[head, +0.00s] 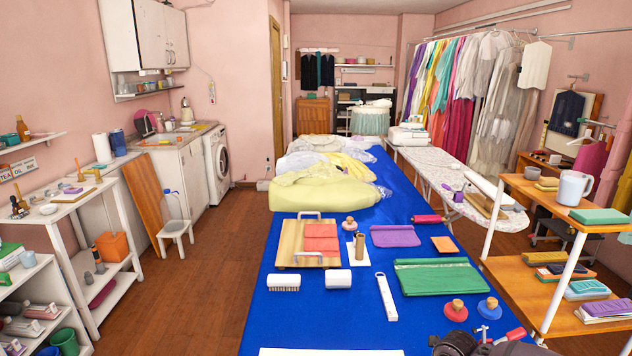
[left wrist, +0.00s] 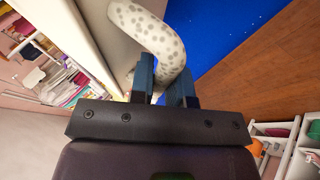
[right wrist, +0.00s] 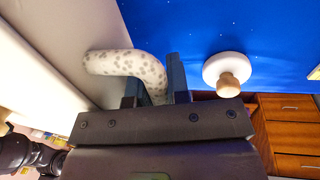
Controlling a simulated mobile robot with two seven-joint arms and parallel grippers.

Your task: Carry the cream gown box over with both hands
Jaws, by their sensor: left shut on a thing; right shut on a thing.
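The cream gown box fills the left part of the right wrist view (right wrist: 50,45) and stands as a pale panel in the left wrist view (left wrist: 97,30). A pale strip at the bottom edge of the head view (head: 330,352) looks like its edge; the rest is out of frame. My left gripper (left wrist: 164,82) is shut on a grey-speckled curved handle (left wrist: 172,45) of the box. My right gripper (right wrist: 153,85) is shut on a matching speckled handle (right wrist: 112,63). Neither set of fingers shows in the head view.
The blue table (head: 335,320) holds a wooden tray (head: 290,243), a brush (head: 283,282), green folded cloth (head: 440,277) and knobbed discs. Yellow and white garments (head: 330,185) lie at its far end. A shelf (head: 545,255) stands right; brown floor (head: 180,290) is clear on the left.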

